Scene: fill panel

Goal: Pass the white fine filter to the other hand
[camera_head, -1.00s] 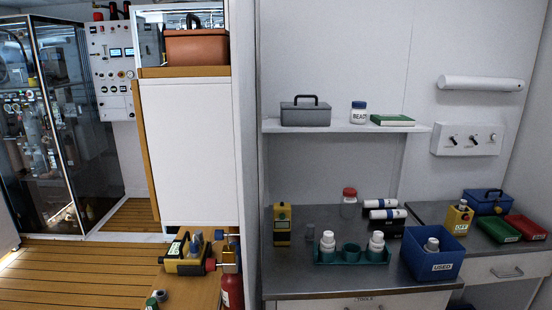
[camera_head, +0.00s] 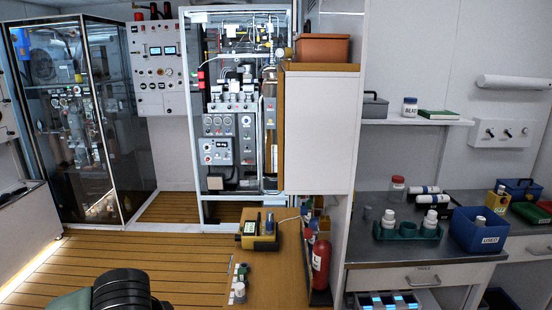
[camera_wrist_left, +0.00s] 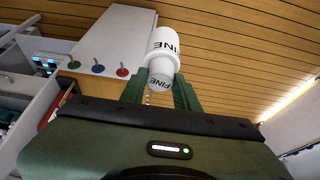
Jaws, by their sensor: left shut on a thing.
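The white fine filter (camera_wrist_left: 162,56), a white cylinder printed "FINE", shows in the left wrist view. My left gripper (camera_wrist_left: 160,90) is shut on it, with a green finger on each side of its lower part. The filter's upper part stands out beyond the fingertips. In the head view a black and green part of my arm shows at the bottom left, but neither the held filter nor a gripper is visible there. My right gripper is in neither current view.
A wooden bench (camera_head: 262,285) carries a yellow device (camera_head: 259,235) and small fittings. A red extinguisher (camera_head: 320,265) stands beside it. On the right counter are a green rack (camera_head: 408,233) with white bottles and a blue "USED" bin (camera_head: 480,236). Open floor lies left.

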